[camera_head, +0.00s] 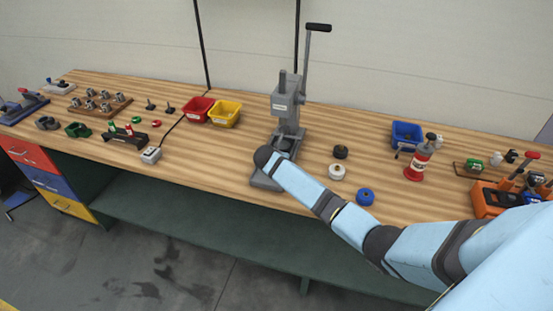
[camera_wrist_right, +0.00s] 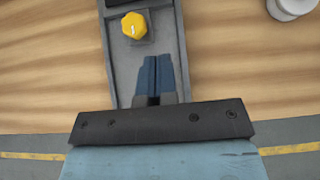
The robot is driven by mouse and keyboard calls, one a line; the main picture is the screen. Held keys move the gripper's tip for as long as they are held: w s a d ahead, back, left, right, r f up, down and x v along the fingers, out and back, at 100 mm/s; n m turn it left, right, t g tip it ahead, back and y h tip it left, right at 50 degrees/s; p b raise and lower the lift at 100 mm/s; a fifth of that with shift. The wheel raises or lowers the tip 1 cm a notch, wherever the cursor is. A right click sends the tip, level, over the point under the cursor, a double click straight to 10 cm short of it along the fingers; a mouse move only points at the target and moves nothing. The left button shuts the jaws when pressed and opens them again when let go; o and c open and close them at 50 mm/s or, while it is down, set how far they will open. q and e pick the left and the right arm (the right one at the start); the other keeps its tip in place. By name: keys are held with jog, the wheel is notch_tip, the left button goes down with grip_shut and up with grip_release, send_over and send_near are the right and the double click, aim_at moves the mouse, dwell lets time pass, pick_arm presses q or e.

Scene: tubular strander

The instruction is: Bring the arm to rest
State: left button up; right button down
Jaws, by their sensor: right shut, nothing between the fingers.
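My right arm (camera_head: 340,215) reaches in from the lower right in the head view, and its wrist end is over the front of the grey lever press (camera_head: 289,112). The arm hides my right gripper there. In the right wrist view my right gripper (camera_wrist_right: 157,60) shows as two blue fingers, shut together and empty, over the press's grey base (camera_wrist_right: 115,60). A yellow knob-like part (camera_wrist_right: 134,25) sits on a small block on that base, just beyond the fingertips. I cannot tell the height of the fingers above the base. My left gripper is not in view.
A red bin (camera_head: 197,109) and yellow bin (camera_head: 225,114) stand left of the press. A black part (camera_head: 340,152), white part (camera_head: 337,172) and blue part (camera_head: 365,196) lie to its right. Further right are a blue bin (camera_head: 407,134) and a red bottle-like tool (camera_head: 418,163).

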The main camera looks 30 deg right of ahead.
jog(key=s+a+f+m+t+y, duration=0.1)
jog(key=s+a+f+m+y, duration=0.3)
jog(key=s+a, duration=0.5)
jog(key=s+a+f+m+t+y, duration=0.15)
jog(key=s+a+f+m, duration=0.4)
jog(key=s, duration=0.55)
jog(key=s+a+r+m+t+y, duration=0.1)
jog(key=s+a+m+y, duration=0.1)
jog(key=s+a+m, duration=0.2)
jog(key=s+a+r+m+t+y, duration=0.1)
jog(key=s+a+r+m+y, duration=0.1)
jog(key=s+m, duration=0.7)
jog(key=s+a, duration=0.1)
jog(key=s, duration=0.5)
jog(key=shift+s+a+r+m+y, duration=0.15)
jog(key=shift+s+a+m+y, duration=0.1)
jog(key=shift+a+m+y, duration=0.15)
